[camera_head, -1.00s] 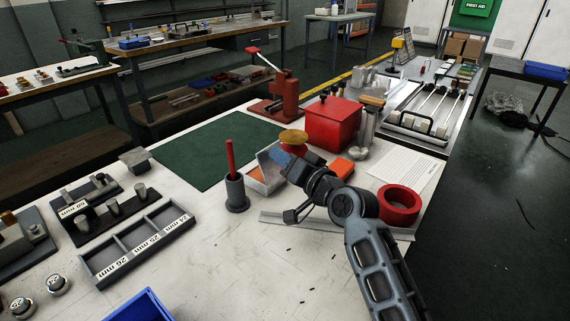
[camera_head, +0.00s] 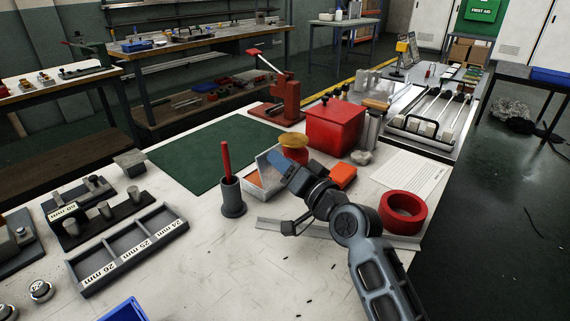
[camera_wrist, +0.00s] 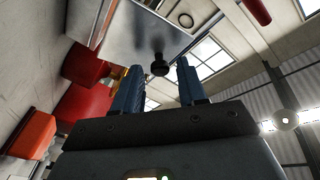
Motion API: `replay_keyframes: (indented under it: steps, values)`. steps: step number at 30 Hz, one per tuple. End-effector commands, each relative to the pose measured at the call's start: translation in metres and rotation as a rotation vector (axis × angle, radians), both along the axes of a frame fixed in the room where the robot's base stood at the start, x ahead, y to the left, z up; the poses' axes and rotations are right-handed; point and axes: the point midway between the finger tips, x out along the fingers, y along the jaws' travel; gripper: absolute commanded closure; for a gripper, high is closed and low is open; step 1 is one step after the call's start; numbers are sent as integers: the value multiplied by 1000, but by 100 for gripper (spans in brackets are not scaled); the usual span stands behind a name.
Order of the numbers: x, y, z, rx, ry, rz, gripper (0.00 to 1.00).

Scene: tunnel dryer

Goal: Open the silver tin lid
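The silver tin (camera_head: 258,166) stands on the white bench beyond the pen cup, partly hidden behind my gripper. Its pale panel looks raised and something orange shows low in it, but the lid's exact angle is unclear. In the wrist view a smooth silver panel (camera_wrist: 135,32), apparently the lid, carries a dark round knob (camera_wrist: 160,68). My gripper (camera_head: 277,157) has blue fingers right at the tin. In the wrist view the fingers of my gripper (camera_wrist: 158,80) are apart, with the knob in line with the gap just beyond the tips. No grip on it shows.
A red box (camera_head: 334,125) and a yellow-topped red object (camera_head: 294,143) stand behind my gripper. A grey cup with a red stick (camera_head: 232,197) is close on the left. A red tape roll (camera_head: 402,212) lies on the right. The front bench is mostly clear.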

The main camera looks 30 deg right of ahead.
Motion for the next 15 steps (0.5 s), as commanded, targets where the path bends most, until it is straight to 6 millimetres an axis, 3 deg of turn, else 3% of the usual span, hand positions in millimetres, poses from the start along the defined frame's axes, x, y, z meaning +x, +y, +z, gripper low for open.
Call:
replay_keyframes:
  steps: [10, 15]
  values:
    - [-2, 0, -1, 0, 1, 0, 52]
    - [-21, -2, -3, 1, 2, -1, 52]
